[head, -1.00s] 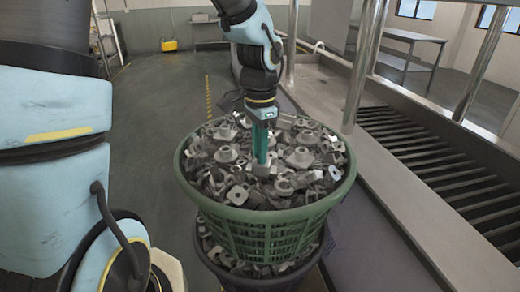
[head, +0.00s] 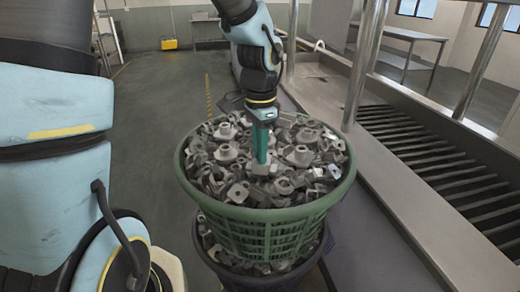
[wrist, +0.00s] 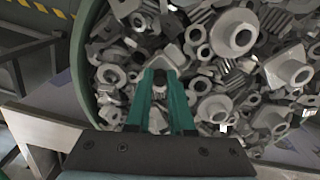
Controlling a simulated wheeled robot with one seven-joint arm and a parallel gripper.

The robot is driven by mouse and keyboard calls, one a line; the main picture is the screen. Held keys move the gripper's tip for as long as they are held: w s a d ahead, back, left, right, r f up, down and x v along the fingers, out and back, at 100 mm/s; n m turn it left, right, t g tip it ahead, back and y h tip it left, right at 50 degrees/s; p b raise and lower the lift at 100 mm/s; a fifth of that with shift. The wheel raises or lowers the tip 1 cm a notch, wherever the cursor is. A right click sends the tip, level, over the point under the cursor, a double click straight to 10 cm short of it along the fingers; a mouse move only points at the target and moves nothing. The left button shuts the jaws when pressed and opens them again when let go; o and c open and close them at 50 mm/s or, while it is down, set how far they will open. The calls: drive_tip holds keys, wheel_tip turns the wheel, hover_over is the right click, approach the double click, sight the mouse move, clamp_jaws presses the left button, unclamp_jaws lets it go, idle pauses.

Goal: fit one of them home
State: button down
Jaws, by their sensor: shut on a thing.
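Grey metal parts, some with round bosses and holes, fill the green basket (head: 275,222) in a jumbled heap. They also fill most of the wrist view, inside the basket's green rim (wrist: 78,60). My gripper (head: 261,161) points down into the middle of the heap with its teal fingers. In the wrist view my gripper (wrist: 160,76) is shut on a small grey metal part (wrist: 158,74) at its fingertips. The part's full shape is hidden by the fingers and blends with its neighbours. I cannot tell whether it is clear of the heap.
The green basket stands on a dark container (head: 262,272) holding more metal parts. A steel counter with a slatted grate (head: 440,170) and upright posts (head: 366,65) runs along the right. Open grey floor (head: 165,110) lies to the left. A yellow object (head: 169,44) is far back.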

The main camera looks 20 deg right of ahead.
drive_tip(key=shift+f, duration=0.1)
drive_tip(key=c, duration=0.9)
unclamp_jaws()
drive_tip(key=shift+o, duration=0.7)
drive_tip(key=shift+r, duration=0.2)
drive_tip(key=shift+o, duration=0.2)
wheel_tip(320, 180, up, 11)
drive_tip(key=b, duration=0.1)
drive_tip(key=shift+f, duration=0.2)
